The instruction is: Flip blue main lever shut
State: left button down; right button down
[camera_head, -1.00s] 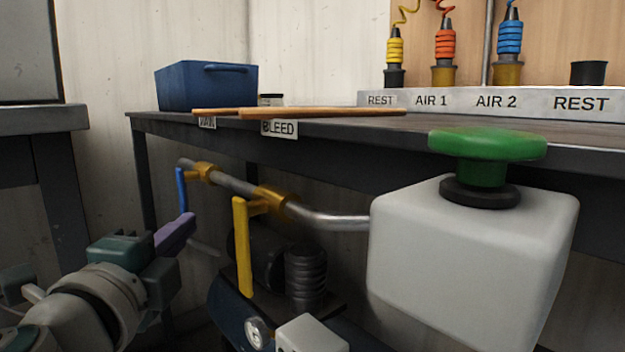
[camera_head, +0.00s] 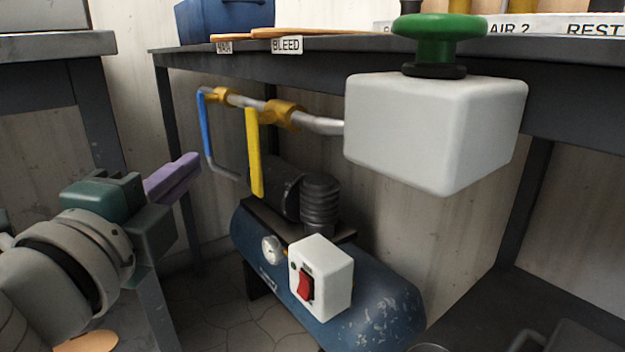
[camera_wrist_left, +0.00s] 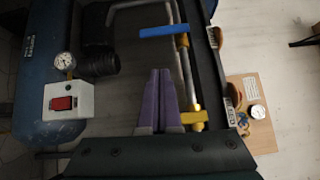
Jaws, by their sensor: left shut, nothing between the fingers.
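The blue lever (camera_head: 205,123) hangs down from a brass valve at the left end of the pipe (camera_head: 246,104) under the bench, across the pipe's line. It also shows in the left wrist view (camera_wrist_left: 164,31), standing out leftward from the pipe. My left gripper (camera_head: 196,159) has purple fingers that are shut and empty. Its tips appear just left of the lever's lower part in the head view. In the left wrist view a gap shows between the fingertips (camera_wrist_left: 160,71) and the lever. My right gripper is out of view.
A yellow lever (camera_head: 254,152) hangs beside the blue one. Below stands a blue compressor (camera_head: 375,305) with a gauge and red switch (camera_head: 305,286). A white box (camera_head: 430,130) with a green button (camera_head: 438,28) is at right. The bench edge (camera_head: 330,50) runs above the pipe.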

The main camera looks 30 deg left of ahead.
pick_arm(q)
jog(key=v, duration=0.3)
jog(key=shift+s+d+b, duration=0.2)
jog(key=shift+d+b, duration=0.1)
jog(key=shift+b, duration=0.1)
